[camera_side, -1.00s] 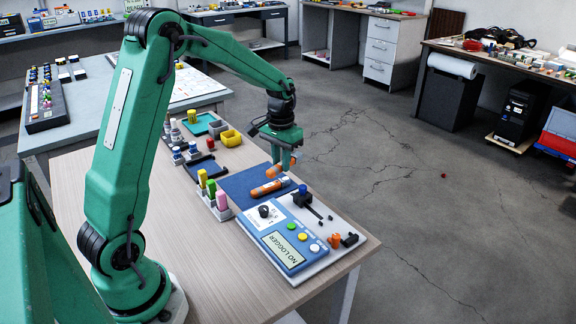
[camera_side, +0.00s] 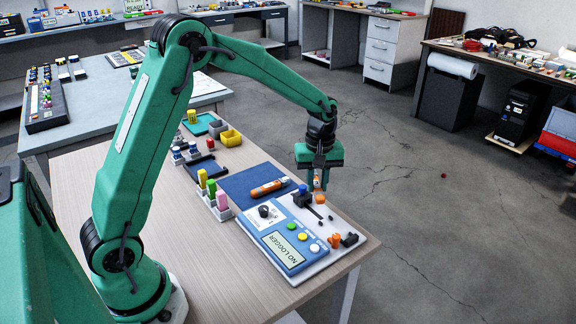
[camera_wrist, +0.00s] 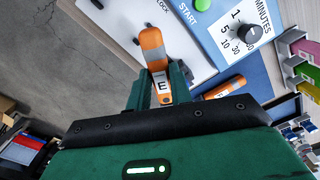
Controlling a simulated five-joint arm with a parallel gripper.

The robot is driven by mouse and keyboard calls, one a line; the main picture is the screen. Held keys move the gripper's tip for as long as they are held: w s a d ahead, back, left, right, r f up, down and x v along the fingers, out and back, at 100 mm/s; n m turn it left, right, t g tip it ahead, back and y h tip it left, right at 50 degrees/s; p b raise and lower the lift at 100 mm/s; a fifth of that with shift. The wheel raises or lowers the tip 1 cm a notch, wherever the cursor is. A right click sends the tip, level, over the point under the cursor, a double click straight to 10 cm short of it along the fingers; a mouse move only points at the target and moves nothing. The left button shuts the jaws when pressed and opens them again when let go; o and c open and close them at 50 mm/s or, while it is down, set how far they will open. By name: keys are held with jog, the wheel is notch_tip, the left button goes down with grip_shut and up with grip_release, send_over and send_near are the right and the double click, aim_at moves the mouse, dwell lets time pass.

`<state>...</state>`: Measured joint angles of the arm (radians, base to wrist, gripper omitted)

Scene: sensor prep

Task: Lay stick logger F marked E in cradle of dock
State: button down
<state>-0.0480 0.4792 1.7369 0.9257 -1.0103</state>
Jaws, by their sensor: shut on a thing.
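My gripper (camera_side: 318,178) is shut on an orange stick logger (camera_wrist: 153,50) with a white label marked E. In the side view the held logger (camera_side: 318,182) hangs above the dock's far edge, near the cradle area. The dock (camera_side: 290,245) is a blue and white console with a dial, several buttons and a display reading NO LOGGER. A dark cradle piece with a blue knob (camera_side: 302,189) stands at its back. A second orange stick logger (camera_side: 268,188) lies on the dark blue mat (camera_side: 238,182).
A rack of coloured sticks (camera_side: 216,202) stands left of the dock. Orange and black small parts (camera_side: 342,240) sit at its right end. Bare tabletop lies at the front left.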

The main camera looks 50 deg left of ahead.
aim_at(335, 230)
jog(key=d+f+n, duration=0.1)
jog(key=d+n, duration=0.4)
jog(key=d, duration=0.2)
jog(key=shift+w+d+n, duration=0.2)
jog(key=shift+n, duration=0.2)
jog(key=shift+f, duration=0.2)
jog(key=shift+f, duration=2)
jog(key=shift+f, duration=1.05)
dwell(1.0)
jog(key=c, duration=0.9)
grip_release()
jog(key=shift+c, duration=0.2)
jog(key=shift+r, duration=0.8)
